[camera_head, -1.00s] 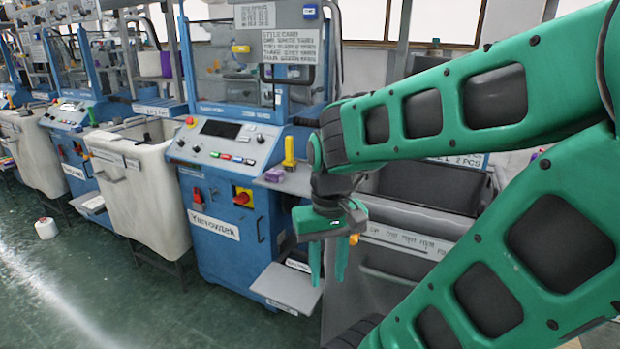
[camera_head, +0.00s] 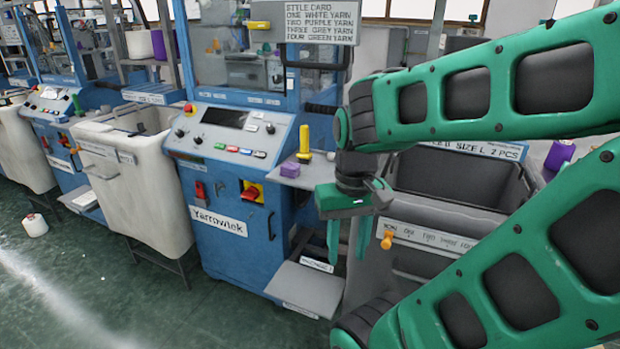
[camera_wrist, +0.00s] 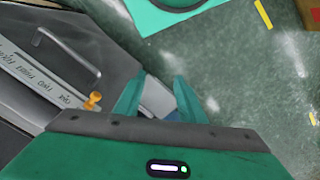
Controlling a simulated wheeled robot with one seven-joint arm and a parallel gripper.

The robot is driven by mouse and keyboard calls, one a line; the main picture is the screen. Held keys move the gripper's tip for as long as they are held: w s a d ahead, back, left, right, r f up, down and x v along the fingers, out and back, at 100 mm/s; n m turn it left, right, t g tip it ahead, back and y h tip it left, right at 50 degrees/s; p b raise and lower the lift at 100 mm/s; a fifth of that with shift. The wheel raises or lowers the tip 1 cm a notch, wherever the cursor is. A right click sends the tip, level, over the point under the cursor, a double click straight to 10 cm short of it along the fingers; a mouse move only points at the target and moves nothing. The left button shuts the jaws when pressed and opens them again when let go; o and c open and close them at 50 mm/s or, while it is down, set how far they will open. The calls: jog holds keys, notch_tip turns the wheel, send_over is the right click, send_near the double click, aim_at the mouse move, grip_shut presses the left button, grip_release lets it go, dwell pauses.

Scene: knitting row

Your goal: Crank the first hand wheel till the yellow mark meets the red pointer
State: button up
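My gripper (camera_head: 347,262) points down in the head view, in front of the blue machine's right end and the grey bin. Its two green fingers stand apart with nothing between them; the wrist view also shows the empty gap of the gripper (camera_wrist: 160,80). I cannot make out a hand wheel, a yellow mark or a red pointer in either view. A yellow upright handle (camera_head: 304,138) stands on a grey side shelf of the machine, up and left of my gripper. An orange knob (camera_head: 387,240) sits on the grey bin's front; the knob also shows in the wrist view (camera_wrist: 93,101).
The blue machine (camera_head: 226,230) has a sloped button panel and a red-yellow switch (camera_head: 251,191). A purple block (camera_head: 290,169) lies on its shelf. A low grey tray (camera_head: 305,288) juts out below. A white bin (camera_head: 140,190) stands left. Green floor (camera_head: 130,300) is open at front left.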

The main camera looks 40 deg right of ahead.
jog(key=w+d+f+n+g+h, duration=0.15)
jog(key=w+d+f, duration=0.35)
jog(key=w+f, duration=0.5)
jog(key=w+d+f+n+h, duration=0.1)
jog(key=w+d+f+h, duration=0.25)
jog(key=w+f, duration=0.7)
jog(key=w+d+f+n+h, duration=0.1)
jog(key=w+d+f+h, duration=0.25)
jog(key=w+d, duration=0.5)
jog(key=w+d+r+n+t+h, duration=0.3)
jog(key=w+d+n+t+h, duration=0.15)
jog(key=w, duration=0.25)
jog(key=w+d+r+n+t+h, duration=0.35)
jog(key=w+d, duration=0.25)
jog(key=w, duration=0.2)
jog(key=shift+m, duration=0.35)
jog(key=x, duration=1)
jog(key=shift+w+d+r, duration=0.1)
jog(key=shift+d+r, duration=0.05)
jog(key=shift+d, duration=0.25)
